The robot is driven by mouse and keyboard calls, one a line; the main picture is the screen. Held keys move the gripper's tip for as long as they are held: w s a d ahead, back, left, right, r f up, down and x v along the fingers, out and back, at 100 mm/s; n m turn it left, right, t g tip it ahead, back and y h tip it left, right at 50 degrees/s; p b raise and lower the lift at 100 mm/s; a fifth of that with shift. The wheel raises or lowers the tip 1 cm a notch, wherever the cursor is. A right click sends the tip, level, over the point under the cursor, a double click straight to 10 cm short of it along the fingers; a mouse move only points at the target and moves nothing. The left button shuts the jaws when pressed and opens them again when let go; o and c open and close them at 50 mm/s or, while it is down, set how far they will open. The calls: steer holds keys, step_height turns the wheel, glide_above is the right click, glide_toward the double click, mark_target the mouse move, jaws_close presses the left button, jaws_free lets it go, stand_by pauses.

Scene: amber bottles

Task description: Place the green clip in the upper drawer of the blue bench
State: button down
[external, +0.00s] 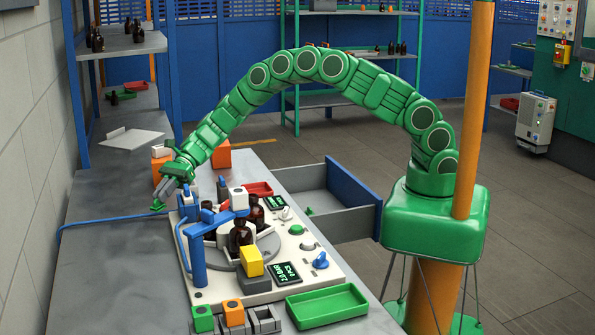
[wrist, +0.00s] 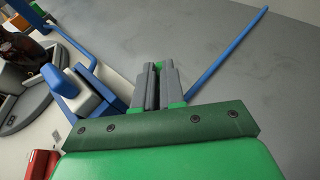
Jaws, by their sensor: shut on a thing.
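My gripper (external: 166,190) is at the left of the workbench, beyond the bottle machine and a little above the grey top. It is shut on the green clip (external: 158,206), which shows small and green below the fingers. In the wrist view my gripper (wrist: 157,82) has its grey fingers close together, with a bit of the green clip (wrist: 158,65) at their tips; the rest is hidden. The drawer (external: 350,196) with a blue front stands pulled out at the bench's right side, its grey inside partly visible. My gripper is far left of it.
The machine (external: 318,268) with amber bottles (external: 240,238) and a blue arm (external: 196,250) stands between my gripper and the drawer. A blue hose (external: 105,222) lies on the bench. An orange block (external: 221,155), red tray (external: 258,189) and green tray (external: 327,306) are nearby.

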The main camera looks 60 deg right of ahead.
steer(key=shift+f, duration=1.95)
steer(key=shift+f, duration=0.1)
steer(key=c, duration=1.5)
jaws_free()
steer(key=shift+d+r, duration=0.15)
steer(key=shift+r, duration=0.05)
steer(key=v, duration=1.1)
steer(key=shift+d+r, duration=0.2)
steer(key=shift+d, duration=0.1)
